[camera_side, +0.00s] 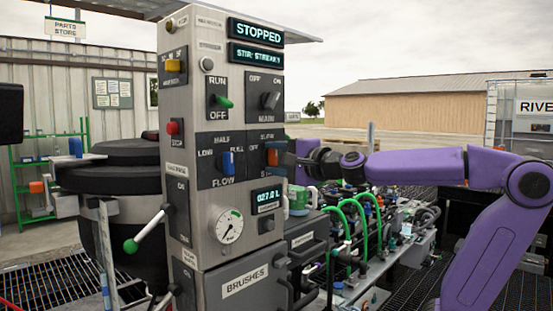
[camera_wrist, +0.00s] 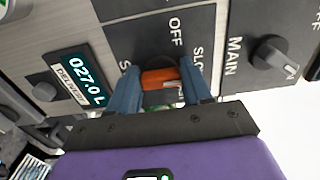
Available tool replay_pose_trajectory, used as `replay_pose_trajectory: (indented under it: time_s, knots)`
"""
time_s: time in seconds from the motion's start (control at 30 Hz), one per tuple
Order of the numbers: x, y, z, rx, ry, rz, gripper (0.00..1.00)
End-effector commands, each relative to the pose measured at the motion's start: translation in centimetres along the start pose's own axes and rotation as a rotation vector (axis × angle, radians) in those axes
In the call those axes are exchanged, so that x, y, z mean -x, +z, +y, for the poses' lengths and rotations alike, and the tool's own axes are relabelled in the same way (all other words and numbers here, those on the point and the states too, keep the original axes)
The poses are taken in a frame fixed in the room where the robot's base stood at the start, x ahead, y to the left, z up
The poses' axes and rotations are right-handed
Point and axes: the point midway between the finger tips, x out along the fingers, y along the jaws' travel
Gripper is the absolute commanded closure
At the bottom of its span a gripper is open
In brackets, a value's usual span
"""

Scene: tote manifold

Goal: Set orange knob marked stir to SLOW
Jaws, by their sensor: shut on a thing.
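The orange knob (camera_side: 272,156) sits on the right side of the grey control panel (camera_side: 205,195), on a dark plate. In the wrist view the knob (camera_wrist: 160,79) is a short bar lying between OFF above and SLOW to its right. Its length runs roughly toward SLOW; I cannot tell which end is the pointer. A letter S shows at its left, the rest hidden by my finger. My gripper (camera_wrist: 160,88) is shut on the knob, one blue-grey finger on each side. The side view shows my gripper (camera_side: 289,158) at the panel's right edge.
Displays read STOPPED (camera_side: 258,33) and STIR: STREAKY (camera_side: 256,54). Green hoses (camera_side: 345,215) stand below my arm.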

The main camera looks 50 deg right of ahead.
Motion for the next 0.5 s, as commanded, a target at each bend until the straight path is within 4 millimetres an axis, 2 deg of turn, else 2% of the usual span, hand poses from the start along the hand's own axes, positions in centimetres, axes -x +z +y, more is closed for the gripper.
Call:
replay_pose_trajectory:
  time_s: [0.2,0.23,0.27,0.3,0.5]
  knots:
    - [-0.01,0.1,0.09,0.001,0.003,-0.003,0.82]
    - [-0.01,0.1,0.09,0.001,0.003,-0.003,0.41]
    - [-0.01,0.09,0.09,0.001,0.002,-0.003,0.32]
    - [-0.01,0.09,0.08,0.001,0.002,-0.003,0.26]
    - [-0.01,0.05,0.04,0.001,0.001,-0.002,0.26]
